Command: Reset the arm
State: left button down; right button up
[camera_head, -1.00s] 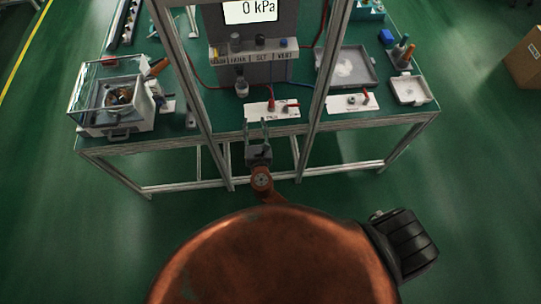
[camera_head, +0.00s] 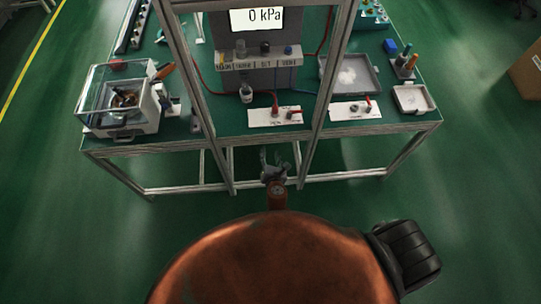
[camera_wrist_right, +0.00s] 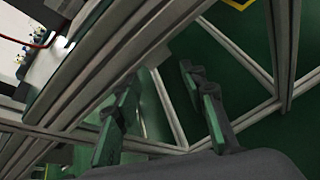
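My right gripper (camera_head: 272,165) is in front of the table's front edge, below the tabletop, in the head view. In the right wrist view its two green-padded fingers (camera_wrist_right: 160,115) stand wide apart with nothing between them. Behind them are the table's metal frame bars and the green floor. The copper-coloured arm link behind it is mine. My left gripper is not in view; a black part of mine shows at the lower right of the head view.
The green-topped table (camera_head: 225,127) has upright metal posts. On it are a gauge box (camera_head: 258,50) reading 0 kPa, white plates with red-handled valves (camera_head: 275,117), a clear-lidded box (camera_head: 122,100) and a grey tray (camera_head: 372,84). A cardboard box (camera_head: 527,72) stands right. Floor in front is clear.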

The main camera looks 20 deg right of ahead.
jog(key=shift+s+d+f, duration=0.1)
jog(key=shift+f, duration=0.15)
dwell(0.4)
jog(key=s+d+f+m+g+y, duration=0.15)
jog(key=s+f+m, duration=0.25)
jog(key=s+f, duration=0.4)
jog(key=s+d+f+m+g, duration=0.3)
jog(key=s+f, duration=0.3)
jog(key=f, duration=0.4)
jog(key=s+d+f+m+g, duration=0.2)
jog(key=s+f+m, duration=0.2)
jog(key=s+f, duration=0.4)
jog(key=s+d+f+m+g, duration=0.1)
jog(key=s+f+m, duration=0.3)
jog(key=s, duration=0.7)
jog(key=s+d+f+m+g+y, duration=0.1)
jog(key=s+f+m, duration=0.4)
jog(key=s, duration=0.6)
jog(key=s+d+f+m+g+y, duration=0.1)
jog(key=s+d+f+m+g, duration=0.2)
jog(key=s+m, duration=0.3)
jog(key=s+f, duration=0.1)
jog(key=s, duration=0.4)
jog(key=shift+s+d+f, duration=0.25)
jog(key=shift+s+f, duration=0.05)
jog(key=shift+f, duration=0.05)
